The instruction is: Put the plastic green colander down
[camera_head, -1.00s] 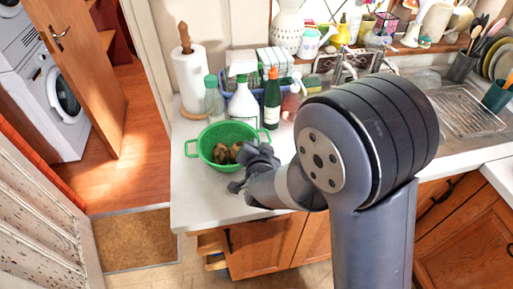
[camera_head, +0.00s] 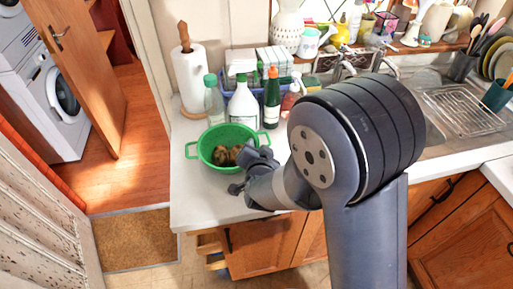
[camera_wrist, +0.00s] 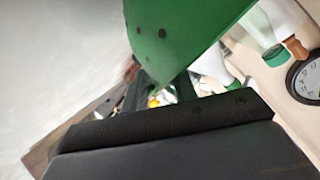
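The green plastic colander (camera_head: 208,162) is at the left end of the white counter, upright, with its two side handles showing. Several brownish round things (camera_head: 222,154) lie in it. My gripper (camera_head: 256,162) is at its right front rim and appears shut on it; the fingertips are partly hidden. In the wrist view the colander's green wall (camera_wrist: 180,30) comes down close to the dark gripper body. I cannot tell whether the colander's base touches the counter.
Behind the colander stand a clear bottle (camera_head: 213,103), a white bottle (camera_head: 242,104), a dark green bottle (camera_head: 271,102) and a paper towel roll (camera_head: 189,78). Bare counter (camera_head: 198,208) lies in front, up to the front edge. The sink (camera_head: 430,130) is at the right.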

